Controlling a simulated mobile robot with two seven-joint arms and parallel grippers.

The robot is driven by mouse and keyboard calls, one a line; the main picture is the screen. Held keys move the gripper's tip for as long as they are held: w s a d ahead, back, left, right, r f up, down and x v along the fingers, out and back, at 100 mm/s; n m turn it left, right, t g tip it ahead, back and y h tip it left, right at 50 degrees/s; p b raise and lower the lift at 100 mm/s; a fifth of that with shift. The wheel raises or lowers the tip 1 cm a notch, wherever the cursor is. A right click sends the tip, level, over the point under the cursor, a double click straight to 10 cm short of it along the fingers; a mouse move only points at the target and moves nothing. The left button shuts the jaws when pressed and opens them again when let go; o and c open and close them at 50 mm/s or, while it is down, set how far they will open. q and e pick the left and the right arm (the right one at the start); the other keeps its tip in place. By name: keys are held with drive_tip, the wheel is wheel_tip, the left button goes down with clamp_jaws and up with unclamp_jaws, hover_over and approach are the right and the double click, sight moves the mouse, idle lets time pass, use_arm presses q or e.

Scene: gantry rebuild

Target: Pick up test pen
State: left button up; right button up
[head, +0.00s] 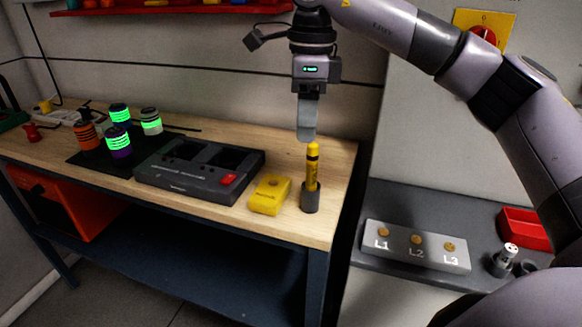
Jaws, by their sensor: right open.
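The test pen (313,168) is yellow with a black band near its top. It stands upright in a small dark grey cup (311,200) near the right end of the wooden bench. My right gripper (306,138) points down just above the pen's tip, slightly to its left in the picture. It is open, with nothing seen in it; its fingers overlap from this side. I cannot tell whether a finger touches the pen. My left gripper is not in the head view.
A yellow block-shaped device (268,197) lies left of the cup. A dark charger-like case (165,179) with a red button is further left. Several glowing-banded canisters stand on a black mat (90,157). A grey shelf (400,205) holds an L1-L2-L3 panel (414,257) and a red tray (523,231).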

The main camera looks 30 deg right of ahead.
sight(312, 167)
drive_tip(key=f+b, duration=0.1)
drive_tip(key=d+f+b, duration=0.1)
drive_tip(key=f, duration=0.1)
drive_tip(key=shift+w, duration=0.2)
drive_tip(key=shift+f+b, duration=0.25)
drive_tip(key=shift+b, duration=0.35)
drive_tip(key=f, duration=0.7)
drive_tip(key=shift+s+d+f, duration=0.1)
drive_tip(key=shift+s+d, duration=0.05)
drive_tip(key=shift+d, duration=0.15)
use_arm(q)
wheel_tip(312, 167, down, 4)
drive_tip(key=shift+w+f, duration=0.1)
use_arm(e)
clamp_jaws()
